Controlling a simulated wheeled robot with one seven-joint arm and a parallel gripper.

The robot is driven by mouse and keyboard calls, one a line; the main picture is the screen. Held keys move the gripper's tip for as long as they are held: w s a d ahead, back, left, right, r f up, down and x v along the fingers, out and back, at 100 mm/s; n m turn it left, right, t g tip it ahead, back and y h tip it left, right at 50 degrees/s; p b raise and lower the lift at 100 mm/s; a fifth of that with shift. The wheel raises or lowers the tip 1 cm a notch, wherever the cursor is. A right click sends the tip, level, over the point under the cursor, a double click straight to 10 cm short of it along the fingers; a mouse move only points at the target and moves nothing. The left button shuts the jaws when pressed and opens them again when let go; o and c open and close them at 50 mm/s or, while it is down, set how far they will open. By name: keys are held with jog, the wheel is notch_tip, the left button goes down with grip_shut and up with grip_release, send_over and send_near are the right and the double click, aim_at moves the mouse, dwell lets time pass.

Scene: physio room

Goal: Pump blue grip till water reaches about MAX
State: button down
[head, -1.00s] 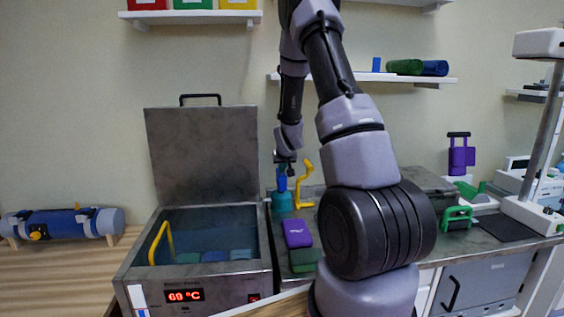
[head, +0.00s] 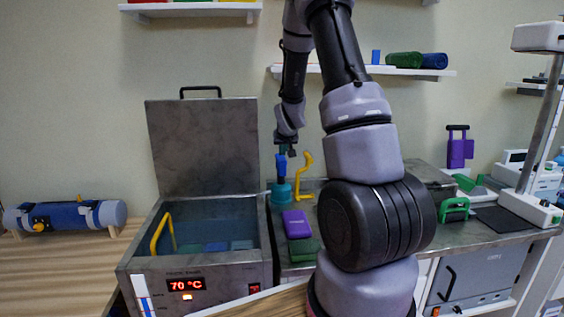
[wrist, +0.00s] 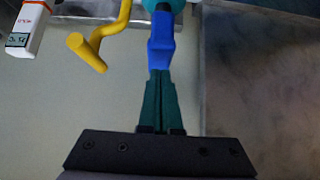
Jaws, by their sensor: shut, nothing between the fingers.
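The blue grip (head: 281,165) stands upright on a teal pump base (head: 281,192) just right of the open water bath (head: 205,270). My gripper (head: 289,150) is above the grip, pointing down. In the wrist view my gripper (wrist: 160,74) has its green fingers together with nothing between them. Their tips are at the end of the blue grip (wrist: 161,42); I cannot tell if they touch it. Bluish water (head: 190,226) shows inside the bath. A white level gauge (head: 142,288) on its front left has blue low down; its MAX mark is too small to read.
A yellow crank (head: 304,172) stands close right of the pump. Purple (head: 296,224) and green (head: 303,250) blocks lie in front of it. The bath's raised lid (head: 203,148) is left of my arm. The display (head: 185,285) reads 70 °C. The wooden counter at left is mostly clear.

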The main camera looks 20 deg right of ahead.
jog(key=v, duration=0.6)
dwell(1.4)
